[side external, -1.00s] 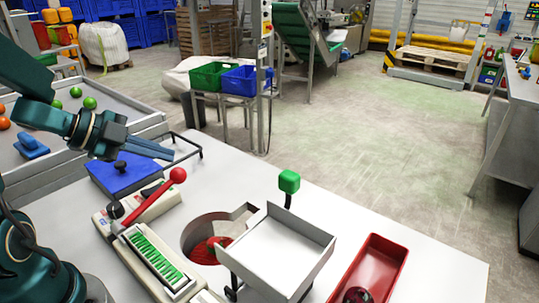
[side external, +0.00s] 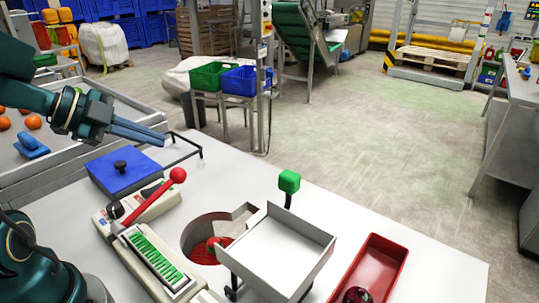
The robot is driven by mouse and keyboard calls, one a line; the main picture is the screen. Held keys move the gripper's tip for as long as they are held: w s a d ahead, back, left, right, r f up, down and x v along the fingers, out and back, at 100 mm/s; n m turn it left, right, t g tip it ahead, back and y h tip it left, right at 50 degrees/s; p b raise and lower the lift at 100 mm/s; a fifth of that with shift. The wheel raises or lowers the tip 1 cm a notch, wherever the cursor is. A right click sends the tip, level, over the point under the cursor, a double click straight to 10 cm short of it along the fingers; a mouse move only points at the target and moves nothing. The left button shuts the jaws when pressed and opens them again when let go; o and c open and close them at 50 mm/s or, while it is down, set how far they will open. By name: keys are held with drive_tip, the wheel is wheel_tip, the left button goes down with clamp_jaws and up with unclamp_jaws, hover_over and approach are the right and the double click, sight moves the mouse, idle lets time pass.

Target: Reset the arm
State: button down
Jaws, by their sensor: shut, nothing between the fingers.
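My gripper (side external: 150,135) is at the left of the side external view, its two long fingers together and pointing right. It is empty. It hangs in the air above and behind the blue box (side external: 121,171) with the black knob, apart from it as far as I can see. My arm reaches in from the left edge and hides part of the grey sorting tray behind it.
A clipper device with a red-knobbed lever (side external: 177,175) and a green-striped strip stands on the white table (side external: 432,262). A white tray (side external: 277,249) with a green-knobbed handle stands beside a round hole. A red bin (side external: 375,262) holds a dark red item. Orange balls (side external: 33,122) lie in the grey tray.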

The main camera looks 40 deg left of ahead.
drive_tip(key=w+d+r+n+t+y, duration=0.2)
drive_tip(key=w+d+r+t, duration=0.15)
drive_tip(key=r, duration=0.25)
drive_tip(key=w+d+r+n+t+y, duration=0.1)
drive_tip(key=w+d+r+n+t, duration=0.15)
drive_tip(key=d+r, duration=0.35)
drive_tip(key=s+d+f+n+g, duration=0.3)
drive_tip(key=s+f+n+g, duration=0.6)
drive_tip(key=s+f, duration=0.4)
drive_tip(key=s+g, duration=0.1)
drive_tip(key=s, duration=0.2)
drive_tip(key=shift+d+n, duration=0.35)
drive_tip(key=shift+d, duration=0.05)
